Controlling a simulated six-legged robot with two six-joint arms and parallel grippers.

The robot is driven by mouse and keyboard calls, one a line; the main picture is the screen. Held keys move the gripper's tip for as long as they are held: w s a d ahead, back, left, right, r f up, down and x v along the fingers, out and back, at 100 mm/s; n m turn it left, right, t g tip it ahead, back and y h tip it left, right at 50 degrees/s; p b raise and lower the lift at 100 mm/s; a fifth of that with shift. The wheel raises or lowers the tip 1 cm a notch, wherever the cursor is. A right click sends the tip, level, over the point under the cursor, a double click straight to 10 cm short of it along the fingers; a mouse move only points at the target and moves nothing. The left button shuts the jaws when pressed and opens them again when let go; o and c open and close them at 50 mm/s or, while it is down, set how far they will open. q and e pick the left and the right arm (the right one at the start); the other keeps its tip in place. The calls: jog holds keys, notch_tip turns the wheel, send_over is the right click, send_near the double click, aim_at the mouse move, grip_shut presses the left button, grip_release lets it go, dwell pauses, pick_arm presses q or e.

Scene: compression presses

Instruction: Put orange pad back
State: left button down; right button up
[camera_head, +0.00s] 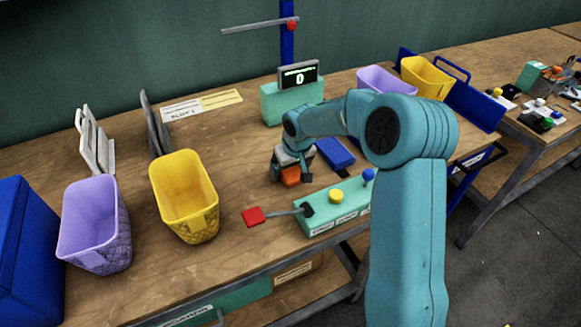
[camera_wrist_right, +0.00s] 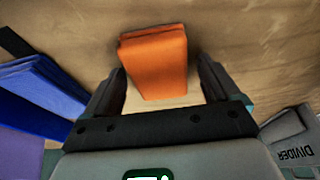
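The orange pad (camera_head: 291,176) lies on the wooden bench near its middle, partly hidden by my right gripper in the head view. In the right wrist view the orange pad (camera_wrist_right: 154,58) lies ahead of and between the fingertips. My right gripper (camera_head: 291,172) is low over the pad, and its fingers (camera_wrist_right: 160,78) are spread. A gap shows between the pad and the right-hand finger in the wrist view. My left gripper is not in view.
A blue pad (camera_head: 335,153) lies just right of the gripper. A green button box (camera_head: 330,212) with a red paddle (camera_head: 253,216) stands nearer the front edge. Yellow (camera_head: 184,196) and purple (camera_head: 93,226) bins stand left. A press (camera_head: 290,100) showing 0 stands behind.

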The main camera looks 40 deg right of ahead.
aim_at(296, 177)
jog(key=shift+r+p, duration=0.35)
jog(key=v, duration=1.1)
jog(key=shift+r, duration=0.3)
jog(key=shift+s, duration=0.25)
